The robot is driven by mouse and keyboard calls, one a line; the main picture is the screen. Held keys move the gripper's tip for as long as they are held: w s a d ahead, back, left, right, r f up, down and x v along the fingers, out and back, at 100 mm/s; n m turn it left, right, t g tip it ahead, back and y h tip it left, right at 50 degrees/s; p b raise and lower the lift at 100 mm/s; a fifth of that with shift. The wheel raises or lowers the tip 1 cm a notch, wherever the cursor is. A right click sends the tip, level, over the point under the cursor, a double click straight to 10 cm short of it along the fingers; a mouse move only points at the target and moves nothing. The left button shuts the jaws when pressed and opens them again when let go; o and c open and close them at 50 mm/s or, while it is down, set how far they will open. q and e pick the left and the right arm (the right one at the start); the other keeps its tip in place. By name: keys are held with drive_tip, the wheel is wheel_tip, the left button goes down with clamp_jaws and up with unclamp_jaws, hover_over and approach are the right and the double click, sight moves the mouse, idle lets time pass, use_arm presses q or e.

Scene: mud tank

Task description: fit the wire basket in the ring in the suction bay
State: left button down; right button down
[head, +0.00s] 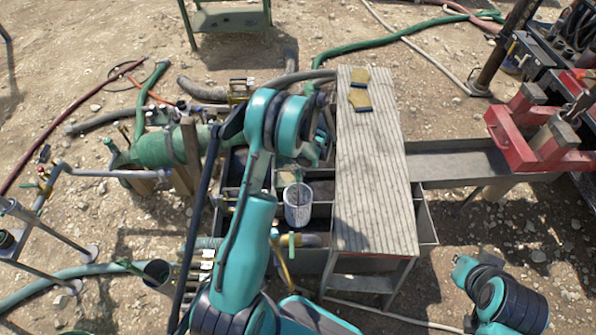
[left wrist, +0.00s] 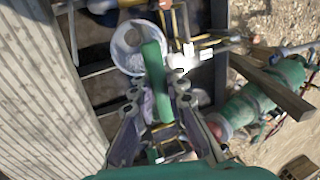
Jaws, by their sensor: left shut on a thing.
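The wire basket (head: 298,205) is a pale, open-topped mesh cylinder over the dark tank bays, just left of the plank. It also shows in the left wrist view (left wrist: 128,50), near the tips of my fingers. My left gripper (left wrist: 157,88) is shut on a green grip bar that meets the basket's rim. In the head view my left arm mostly hides this gripper. I cannot make out the ring, which the basket and arm may cover. My right gripper is out of view.
A green cylindrical pump (head: 165,148) stands left of the tank. A red frame (head: 535,135) stands over a grey trough at right.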

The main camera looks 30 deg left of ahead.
use_arm(q)
wheel_tip(320, 180, down, 9)
drive_tip(key=b, duration=0.8)
drive_tip(key=shift+f, duration=0.15)
idle(0.3)
wheel_tip(320, 180, down, 12)
drive_tip(key=b, duration=0.6)
drive_tip(key=shift+r, duration=0.25)
idle(0.5)
drive_tip(key=shift+f, duration=0.15)
drive_tip(key=shift+f, duration=4.05)
drive_tip(key=c, duration=1.5)
unclamp_jaws()
